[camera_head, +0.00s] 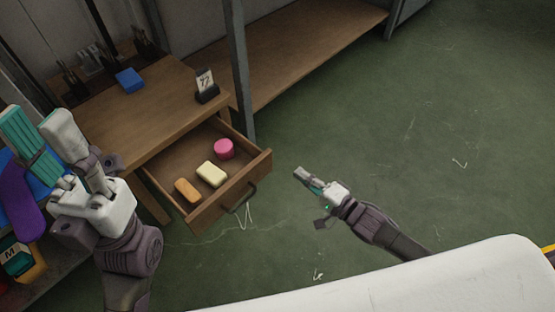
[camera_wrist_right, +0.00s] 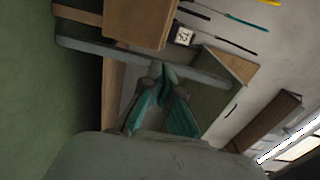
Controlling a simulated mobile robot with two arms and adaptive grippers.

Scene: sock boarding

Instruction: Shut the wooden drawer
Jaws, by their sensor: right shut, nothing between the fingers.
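The wooden drawer (camera_head: 215,207) is pulled out of a small wooden table (camera_head: 142,112) in the head view. Its dark handle (camera_head: 244,199) is on the front panel. Inside lie a pink round item (camera_head: 224,149), a pale yellow block (camera_head: 211,174) and an orange block (camera_head: 187,190). My right gripper (camera_head: 301,174) is shut and empty, to the right of the drawer front and apart from it. Its closed teal fingers show in the right wrist view (camera_wrist_right: 160,72). My left gripper (camera_head: 36,120) is open, left of the table, with nothing seen between its fingers.
A blue block (camera_head: 130,80) and a small card in a dark holder (camera_head: 206,88) stand on the tabletop. A grey post (camera_head: 238,70) rises beside the table. A purple item (camera_head: 18,205) is at the far left. Green floor right of the drawer is clear.

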